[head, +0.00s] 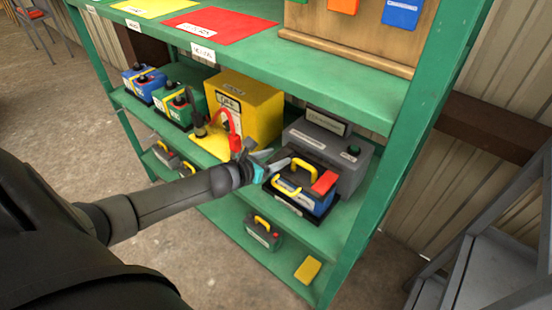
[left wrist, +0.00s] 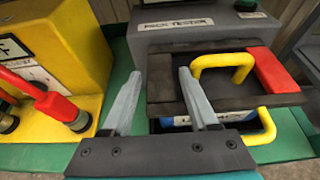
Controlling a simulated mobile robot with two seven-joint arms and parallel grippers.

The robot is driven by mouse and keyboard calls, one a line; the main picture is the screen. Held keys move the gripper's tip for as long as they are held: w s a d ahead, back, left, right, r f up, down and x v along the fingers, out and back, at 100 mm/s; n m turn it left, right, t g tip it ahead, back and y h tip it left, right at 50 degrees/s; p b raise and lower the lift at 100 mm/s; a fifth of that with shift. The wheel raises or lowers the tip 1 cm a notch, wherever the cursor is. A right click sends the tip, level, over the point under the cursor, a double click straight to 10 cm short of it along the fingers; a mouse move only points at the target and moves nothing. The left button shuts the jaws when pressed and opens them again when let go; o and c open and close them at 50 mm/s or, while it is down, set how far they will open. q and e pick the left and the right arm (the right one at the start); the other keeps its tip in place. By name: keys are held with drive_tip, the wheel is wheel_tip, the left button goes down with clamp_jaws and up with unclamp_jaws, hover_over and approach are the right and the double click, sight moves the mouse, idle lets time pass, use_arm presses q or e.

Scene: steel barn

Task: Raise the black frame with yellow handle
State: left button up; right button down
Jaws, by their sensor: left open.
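The black frame (left wrist: 165,95) lies flat over a blue battery (left wrist: 182,121) on the middle shelf, with a yellow handle (left wrist: 240,60) on top and a red block (left wrist: 275,72) at its right end. In the head view the black frame (head: 309,176) shows just beyond my left gripper (head: 273,164). The gripper is open and empty; in the left wrist view its fingers (left wrist: 156,75) point toward the frame's left part, left of the handle. I cannot tell whether they touch it. A second yellow handle (left wrist: 267,126) sits at the battery's front. My right gripper is not in view.
A grey pack tester (head: 335,155) stands right behind the battery. A yellow box (head: 255,105) with a red-handled part stands to the left. The green upper shelf (head: 300,65) hangs above. Metal steps (head: 480,270) stand at the right.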

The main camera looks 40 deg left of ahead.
use_arm(q)
drive_tip(key=shift+w+f, duration=0.1)
drive_tip(key=shift+w, duration=0.15)
